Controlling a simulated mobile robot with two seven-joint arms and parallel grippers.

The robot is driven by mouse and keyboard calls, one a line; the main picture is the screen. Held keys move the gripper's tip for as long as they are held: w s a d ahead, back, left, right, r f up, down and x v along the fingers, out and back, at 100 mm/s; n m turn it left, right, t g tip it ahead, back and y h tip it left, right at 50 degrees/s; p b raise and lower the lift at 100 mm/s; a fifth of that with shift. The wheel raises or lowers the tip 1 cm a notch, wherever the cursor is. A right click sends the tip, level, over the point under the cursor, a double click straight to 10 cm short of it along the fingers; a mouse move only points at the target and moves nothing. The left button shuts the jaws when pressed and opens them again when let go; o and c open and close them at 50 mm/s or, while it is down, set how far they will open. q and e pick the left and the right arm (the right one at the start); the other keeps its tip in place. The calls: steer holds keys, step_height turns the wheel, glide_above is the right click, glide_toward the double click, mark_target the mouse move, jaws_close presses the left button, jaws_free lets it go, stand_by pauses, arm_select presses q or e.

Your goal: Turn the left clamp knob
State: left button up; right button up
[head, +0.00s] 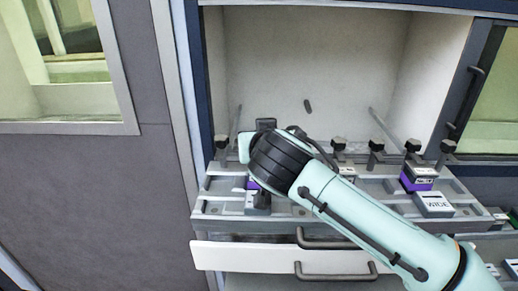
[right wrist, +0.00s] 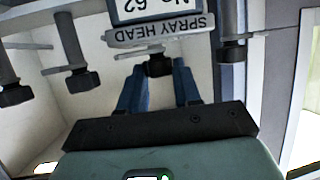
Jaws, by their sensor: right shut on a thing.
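My right gripper (right wrist: 159,76) has its two blue fingers on either side of a dark clamp knob (right wrist: 158,65) and is shut on it. The knob sits just below an upside-down "SPRAY HEAD" label (right wrist: 160,32) in the right wrist view. In the head view my right arm comes in from the lower right, and its wrist hides the fingertips and the held knob. Another dark knob (head: 221,141) stands clear at the far left of the rack; I cannot tell how far any knob is turned. My left gripper is not in view.
More dark knobs (head: 376,143) stand along the back of the grey rack (head: 225,208). A purple-banded block (head: 417,178) and a "WIDE" block (head: 434,204) sit on its right part. A white drawer (head: 245,256) is below. The pale recess (head: 310,60) behind is mostly empty.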

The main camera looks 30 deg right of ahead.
steer(key=n+y, duration=0.2)
steer(key=shift+s+d+r+n+t+y+p, duration=0.1)
steer(key=shift+d+r+n+t+y+p, duration=0.05)
steer(key=shift+d+n+t+y+p, duration=0.2)
steer(key=shift+n+y+p, duration=0.7)
steer(key=shift+n+y, duration=0.35)
steer(key=shift+y, duration=0.5)
steer(key=shift+n, duration=0.4)
steer(key=shift+f, duration=0.2)
steer(key=o, duration=1.1)
steer(key=shift+c, duration=0.2)
steer(key=v, duration=1.3)
steer(key=shift+d, duration=0.2)
steer(key=shift+s, duration=0.15)
